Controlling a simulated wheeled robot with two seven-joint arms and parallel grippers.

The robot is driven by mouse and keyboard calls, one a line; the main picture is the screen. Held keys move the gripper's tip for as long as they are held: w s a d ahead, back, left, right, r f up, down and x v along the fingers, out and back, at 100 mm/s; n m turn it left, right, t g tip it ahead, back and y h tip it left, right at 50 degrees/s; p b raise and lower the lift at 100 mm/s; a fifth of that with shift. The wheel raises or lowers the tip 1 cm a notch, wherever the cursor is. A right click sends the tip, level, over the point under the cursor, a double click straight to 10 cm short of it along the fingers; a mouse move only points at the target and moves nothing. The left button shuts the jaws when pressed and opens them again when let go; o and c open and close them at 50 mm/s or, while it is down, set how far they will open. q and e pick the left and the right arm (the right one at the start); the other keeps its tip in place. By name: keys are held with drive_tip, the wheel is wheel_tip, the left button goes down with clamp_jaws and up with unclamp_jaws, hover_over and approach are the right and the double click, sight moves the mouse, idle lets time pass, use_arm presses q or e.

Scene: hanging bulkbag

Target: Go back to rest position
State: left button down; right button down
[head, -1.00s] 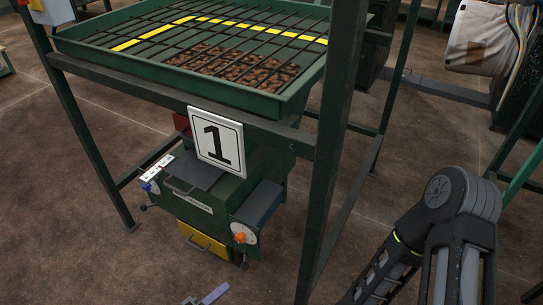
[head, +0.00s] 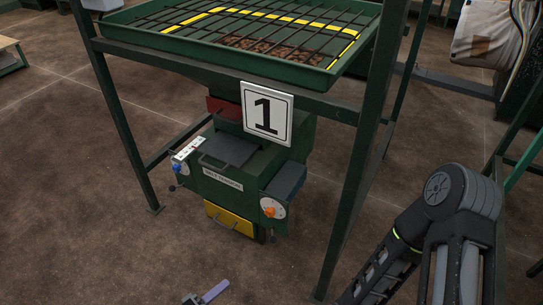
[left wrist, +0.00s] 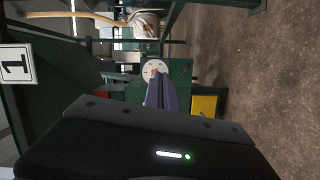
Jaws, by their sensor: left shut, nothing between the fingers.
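My left gripper (head: 208,294) shows at the bottom edge of the head view, low and in front of the green machine (head: 225,180). Its purple-grey fingers (left wrist: 161,90) are together in the left wrist view, with nothing held. They point toward the machine's white dial with an orange knob (left wrist: 153,71), apart from it. My right arm (head: 440,225) is folded at the lower right of the head view. Its gripper is out of the picture.
A green frame carries a barred tray (head: 135,38) with brown pieces (head: 275,50) above the machine. A sign "1" (head: 267,114) hangs on the front. The yellow drawer (head: 229,220) sits low. Bare floor (head: 90,240) lies at left. A whitish bag (head: 487,35) hangs at upper right.

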use_arm(q)
drive_tip(key=s+d+f+m+g+h+b, duration=0.1)
drive_tip(key=s+d+f+m+g+b, duration=0.2)
drive_tip(key=s+d+g, duration=0.65)
drive_tip(key=s+a+f+m+g+y+b, duration=0.1)
drive_tip(key=s+f+m+g+y+b, duration=0.1)
drive_tip(key=s+f+g+y+b, duration=0.45)
wheel_tip(320, 180, up, 30)
drive_tip(key=t+y+p, duration=0.2)
drive_tip(key=t+p, duration=0.2)
drive_tip(key=p, duration=2.1)
drive_tip(key=shift+s+r+y, duration=0.15)
drive_tip(key=shift+s+y, duration=0.2)
